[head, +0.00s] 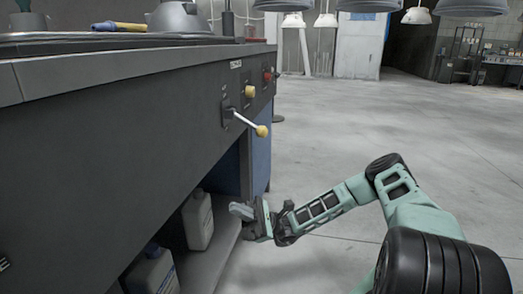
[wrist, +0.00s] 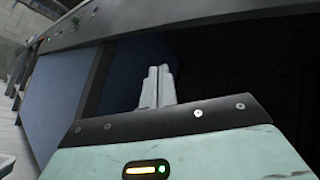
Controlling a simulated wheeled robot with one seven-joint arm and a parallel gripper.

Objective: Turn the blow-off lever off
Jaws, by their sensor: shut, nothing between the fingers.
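The lever (head: 246,123) is a pale rod with a yellow ball at its end, on the dark front panel of the bench. It slants down and to the right from its dark mount (head: 228,115). My gripper (head: 241,210) is below the lever and apart from it, in front of the open space under the bench. Its two fingers (wrist: 157,87) are together with nothing between them in the wrist view. I cannot make out the lever in the wrist view.
A yellow knob (head: 249,91) and a red button (head: 267,75) are on the panel near the lever. White jugs (head: 198,220) stand on the low shelf under the bench. A blue panel (head: 261,155) is beyond. The floor (head: 400,130) to the right is clear.

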